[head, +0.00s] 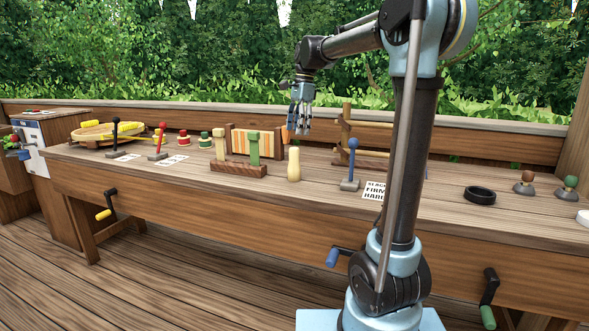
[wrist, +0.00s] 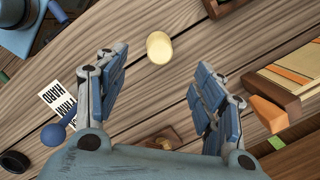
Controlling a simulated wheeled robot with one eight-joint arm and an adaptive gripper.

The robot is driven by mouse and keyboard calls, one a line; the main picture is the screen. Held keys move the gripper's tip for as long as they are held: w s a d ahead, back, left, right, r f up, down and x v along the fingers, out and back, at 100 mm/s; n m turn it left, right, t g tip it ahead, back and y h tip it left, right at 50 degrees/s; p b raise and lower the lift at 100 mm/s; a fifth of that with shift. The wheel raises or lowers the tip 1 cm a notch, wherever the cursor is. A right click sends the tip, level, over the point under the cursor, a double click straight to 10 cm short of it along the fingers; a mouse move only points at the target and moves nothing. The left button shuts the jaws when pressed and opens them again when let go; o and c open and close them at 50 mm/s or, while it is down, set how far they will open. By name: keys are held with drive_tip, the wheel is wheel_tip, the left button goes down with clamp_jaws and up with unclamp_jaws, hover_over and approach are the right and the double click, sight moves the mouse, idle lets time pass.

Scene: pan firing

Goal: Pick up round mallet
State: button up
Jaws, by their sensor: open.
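A pale yellow, rounded, pin-shaped piece (head: 293,166), which looks like the round mallet, stands upright on the workbench, right of a small wooden rack. In the wrist view its round top (wrist: 160,47) shows from above, just beyond the space between my fingers. My gripper (head: 300,128) is open and empty, pointing down above the bench and above the mallet in the picture. Both fingers (wrist: 158,85) show spread apart in the wrist view, and nothing touches them.
The wooden rack (head: 238,170) holds a beige and a green mallet close by on the left. A striped box (head: 257,141) stands behind. A blue-knobbed lever (head: 352,165) and a printed card (head: 374,190) are to the right. Bench between mallet and lever is clear.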

sight(292, 148)
drive_tip(key=f, duration=0.6)
drive_tip(key=a+f, duration=0.1)
drive_tip(key=f, duration=0.3)
drive_tip(key=shift+s, duration=0.25)
drive_tip(key=shift+s+a+f, duration=0.1)
drive_tip(key=shift+a+f, duration=0.1)
drive_tip(key=shift+f, duration=1.15)
drive_tip(key=shift+s+a+f, duration=0.1)
drive_tip(key=shift+a+f, duration=0.1)
drive_tip(key=shift+f, duration=1.15)
drive_tip(key=shift+c, duration=0.2)
clamp_jaws()
wheel_tip(292, 148, up, 10)
